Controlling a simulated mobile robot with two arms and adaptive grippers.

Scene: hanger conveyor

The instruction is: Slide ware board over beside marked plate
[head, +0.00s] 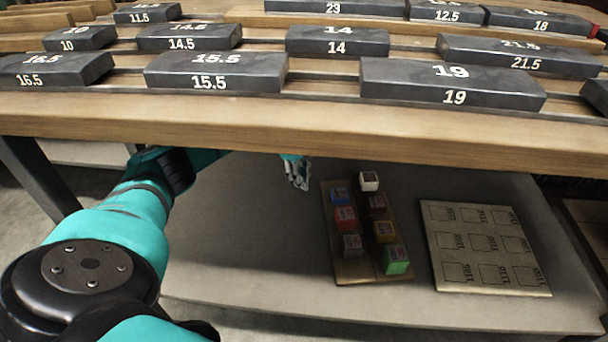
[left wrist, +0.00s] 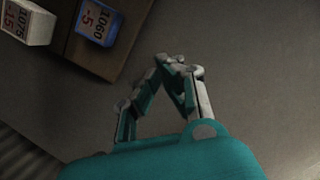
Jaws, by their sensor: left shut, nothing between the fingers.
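The ware board (head: 356,272) is a brown board lying on the low shelf under the wooden rack. It carries several small coloured cubes in two rows, among them a white cube (head: 369,181) and a green cube (head: 396,260). The marked plate (head: 485,284), pale with a grid of printed squares, lies to its right with a gap between them. My left gripper (head: 298,176) is shut and empty, left of the board's far end and apart from it. In the left wrist view the gripper (left wrist: 182,64) shows its fingers together, with the board (left wrist: 88,56) at upper left. My right gripper is not in view.
The wooden rack (head: 300,122) overhangs the shelf and carries several dark numbered blocks, such as 15.5 (head: 216,72) and 19 (head: 452,84). A dark leg (head: 38,178) stands at left. The grey shelf (head: 240,250) is clear left of the board.

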